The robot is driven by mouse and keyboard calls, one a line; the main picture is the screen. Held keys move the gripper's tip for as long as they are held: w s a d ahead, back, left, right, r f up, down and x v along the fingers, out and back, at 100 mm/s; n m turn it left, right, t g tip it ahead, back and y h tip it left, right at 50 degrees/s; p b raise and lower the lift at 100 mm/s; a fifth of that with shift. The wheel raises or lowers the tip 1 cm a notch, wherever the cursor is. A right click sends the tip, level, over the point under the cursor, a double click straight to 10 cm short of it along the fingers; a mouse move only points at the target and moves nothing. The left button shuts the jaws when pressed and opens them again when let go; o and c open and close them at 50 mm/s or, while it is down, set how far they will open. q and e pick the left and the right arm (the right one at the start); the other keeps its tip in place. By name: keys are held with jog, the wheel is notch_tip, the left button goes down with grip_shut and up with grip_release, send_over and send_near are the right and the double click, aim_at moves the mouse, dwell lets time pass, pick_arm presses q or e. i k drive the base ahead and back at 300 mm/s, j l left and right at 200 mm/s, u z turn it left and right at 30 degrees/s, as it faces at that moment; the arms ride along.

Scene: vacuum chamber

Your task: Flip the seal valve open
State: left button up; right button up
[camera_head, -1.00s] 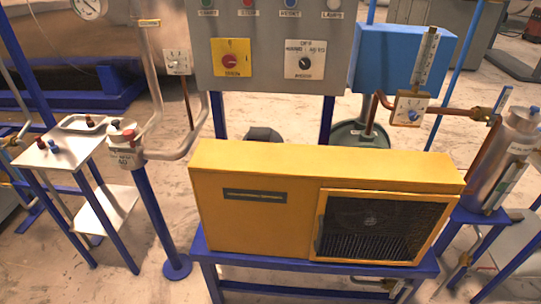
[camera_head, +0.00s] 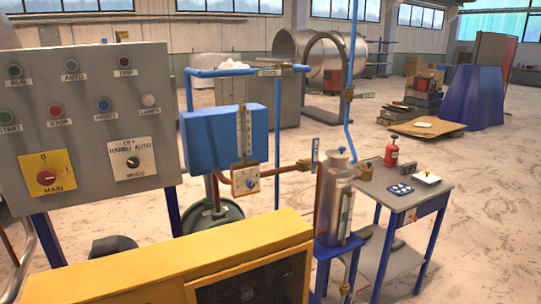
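No part is readably marked as the seal valve, so I cannot tell which one it is. A small blue lever-like part (camera_head: 315,150) stands upright at the right end of the copper pipe (camera_head: 290,169), beside the steel cylinder (camera_head: 337,200). A tagged fitting (camera_head: 268,72) is on the blue pipe higher up, and another brass fitting (camera_head: 348,94) is on the dark curved hose. Neither of my grippers is in view.
A yellow machine housing (camera_head: 200,262) fills the near foreground. The grey control panel (camera_head: 85,125) stands at left, with a blue box (camera_head: 222,135) beside it. A small side table (camera_head: 400,196) holds a red canister (camera_head: 391,152).

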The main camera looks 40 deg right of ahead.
aim_at(316, 142)
jog(key=z, duration=1.65)
